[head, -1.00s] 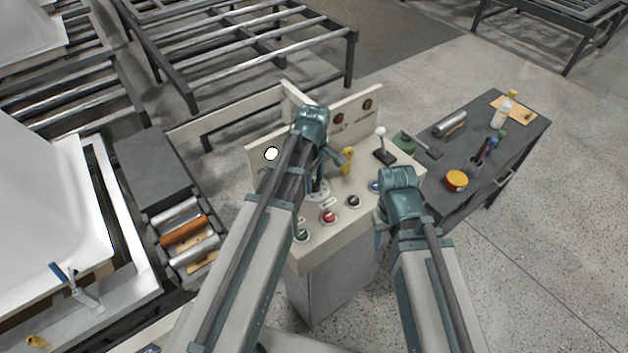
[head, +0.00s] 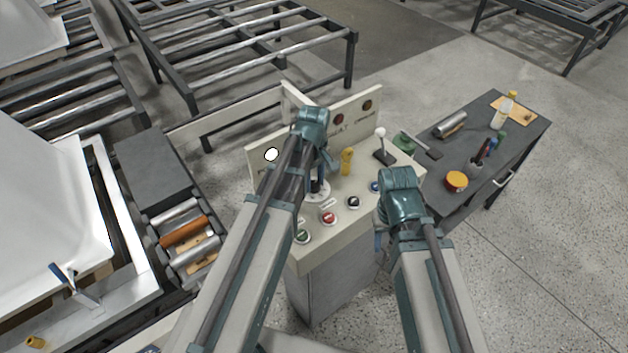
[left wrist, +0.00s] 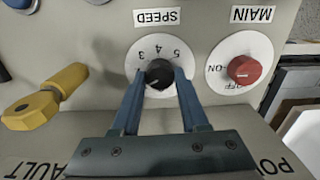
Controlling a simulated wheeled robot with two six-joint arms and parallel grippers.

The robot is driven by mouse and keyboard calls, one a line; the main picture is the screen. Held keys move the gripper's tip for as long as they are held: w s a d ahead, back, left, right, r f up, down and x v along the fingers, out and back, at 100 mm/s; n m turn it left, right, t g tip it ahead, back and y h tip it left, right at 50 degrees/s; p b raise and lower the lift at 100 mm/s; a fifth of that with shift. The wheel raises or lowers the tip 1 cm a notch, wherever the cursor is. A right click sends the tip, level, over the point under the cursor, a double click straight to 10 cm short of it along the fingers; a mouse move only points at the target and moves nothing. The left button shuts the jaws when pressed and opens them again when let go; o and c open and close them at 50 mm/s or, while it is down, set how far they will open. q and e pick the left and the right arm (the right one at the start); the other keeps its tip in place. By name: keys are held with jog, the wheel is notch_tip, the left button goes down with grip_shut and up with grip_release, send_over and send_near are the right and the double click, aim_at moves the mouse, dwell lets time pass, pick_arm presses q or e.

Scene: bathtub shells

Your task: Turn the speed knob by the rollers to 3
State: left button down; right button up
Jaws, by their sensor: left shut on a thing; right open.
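The black speed knob (left wrist: 159,74) sits on a white round dial (left wrist: 141,53) under a SPEED label (left wrist: 157,17) in the left wrist view. The numbers 3, 4 and 5 show on the dial; I cannot tell which one the knob points to. My left gripper (left wrist: 160,78) is shut on the knob, one blue finger on each side. In the head view the dial (head: 318,196) is partly hidden under my left gripper (head: 320,178). My right gripper (head: 380,242) is open beside the console's right side, its fingers mostly hidden by the wrist.
A red MAIN switch (left wrist: 246,69) is right of the dial in the wrist view. A yellow lever (head: 347,160), a white-knobbed lever (head: 382,146) and several push buttons stand on the console (head: 310,246). Rollers (head: 185,232) are at left, a dark tool table (head: 524,137) at right.

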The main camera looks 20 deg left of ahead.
aim_at(314, 184)
pick_arm(q)
jog(key=m, duration=1.4)
jog(key=shift+m, duration=0.3)
dwell(0.5)
jog(key=shift+c, duration=2.1)
grip_release()
notch_tip(314, 184, up, 14)
jog(key=p, duration=1.4)
